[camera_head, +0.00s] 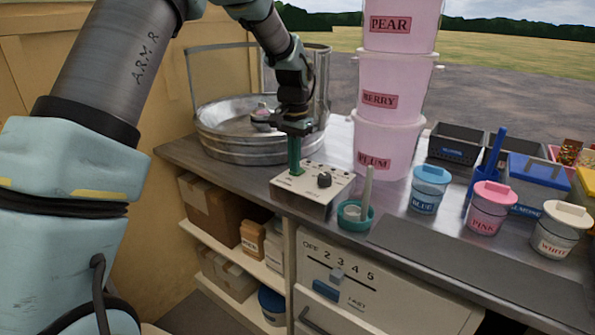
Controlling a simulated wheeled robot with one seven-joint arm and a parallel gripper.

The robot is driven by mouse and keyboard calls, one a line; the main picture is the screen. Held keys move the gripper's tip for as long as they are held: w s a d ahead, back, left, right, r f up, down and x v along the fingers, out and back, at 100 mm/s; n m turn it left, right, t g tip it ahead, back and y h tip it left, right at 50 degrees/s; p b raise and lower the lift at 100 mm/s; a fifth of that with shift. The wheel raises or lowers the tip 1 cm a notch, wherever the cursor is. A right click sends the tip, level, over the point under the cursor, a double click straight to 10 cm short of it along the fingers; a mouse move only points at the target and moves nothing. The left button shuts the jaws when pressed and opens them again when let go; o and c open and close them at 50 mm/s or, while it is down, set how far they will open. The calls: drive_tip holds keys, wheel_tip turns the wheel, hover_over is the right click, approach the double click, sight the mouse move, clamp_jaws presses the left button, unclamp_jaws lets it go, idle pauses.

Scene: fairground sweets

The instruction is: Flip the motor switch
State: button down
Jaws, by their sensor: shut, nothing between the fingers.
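I cannot tell which switch is the motor switch at this size. My gripper (295,172) points down with its green fingers shut and empty. The fingertips are at the left part of the box's top. I cannot tell whether they touch a switch, and they hide part of the top behind them.
A round metal pan (225,146) stands behind the gripper. Stacked pink tubs (384,145) rise right of the box. A teal cup (352,222) with a stick stands close at its right. Jars labelled blue (428,200), pink (488,217) and white (556,240) stand farther right.

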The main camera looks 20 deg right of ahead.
drive_tip(key=shift+f, duration=0.15)
drive_tip(key=shift+r+p, duration=2.85)
drive_tip(key=shift+r, duration=0.75)
drive_tip(key=shift+f, duration=0.1)
